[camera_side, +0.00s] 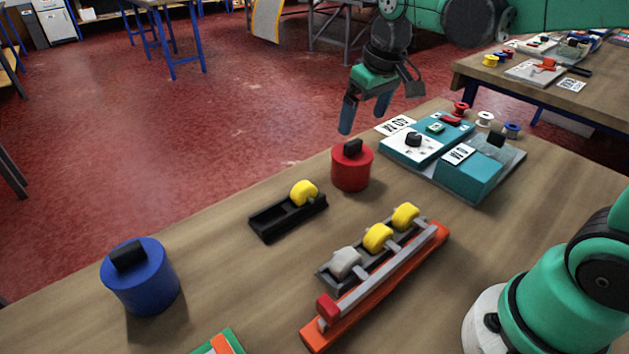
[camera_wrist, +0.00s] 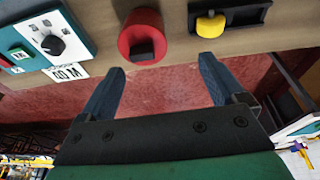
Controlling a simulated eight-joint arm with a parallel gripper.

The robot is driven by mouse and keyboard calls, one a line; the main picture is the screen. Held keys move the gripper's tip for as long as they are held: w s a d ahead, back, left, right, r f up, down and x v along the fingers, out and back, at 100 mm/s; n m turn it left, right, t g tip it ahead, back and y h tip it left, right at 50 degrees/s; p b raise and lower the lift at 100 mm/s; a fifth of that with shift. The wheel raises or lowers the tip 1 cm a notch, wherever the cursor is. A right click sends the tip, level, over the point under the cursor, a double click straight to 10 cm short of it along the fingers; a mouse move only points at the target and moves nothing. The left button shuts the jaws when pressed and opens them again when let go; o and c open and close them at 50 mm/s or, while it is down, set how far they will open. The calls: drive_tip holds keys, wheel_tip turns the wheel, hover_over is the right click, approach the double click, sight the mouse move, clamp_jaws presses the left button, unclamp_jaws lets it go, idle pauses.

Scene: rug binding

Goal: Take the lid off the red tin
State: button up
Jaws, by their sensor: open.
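The red tin (camera_side: 351,172) stands upright on the wooden table near its far edge, with its red lid (camera_side: 350,153) on top and a black block-shaped knob (camera_side: 352,147) on the lid. My gripper (camera_side: 362,118) is open and empty, in the air above and behind the tin in the side view. In the wrist view the tin (camera_wrist: 144,30) and its black knob (camera_wrist: 142,48) show at the top, beyond and between the blue fingertips of my gripper (camera_wrist: 162,66). The fingers are apart from the tin.
A blue tin (camera_side: 141,281) with a black knob stands at the front left. A black holder (camera_side: 288,217) with a yellow roller is left of the red tin. An orange rack (camera_side: 376,288) with rollers lies in front. A teal machine (camera_side: 467,176) stands to the right.

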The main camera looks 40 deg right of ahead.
sight(353, 142)
drive_tip(key=w+d+f+g, duration=0.2)
drive_tip(key=w, duration=0.1)
drive_tip(key=w+d+f+g, duration=0.1)
drive_tip(key=w, duration=0.1)
drive_tip(key=shift+d+f, duration=0.2)
drive_tip(key=shift+d, duration=0.15)
drive_tip(key=shift+f, duration=2.85)
clamp_jaws()
drive_tip(key=shift+r, duration=0.1)
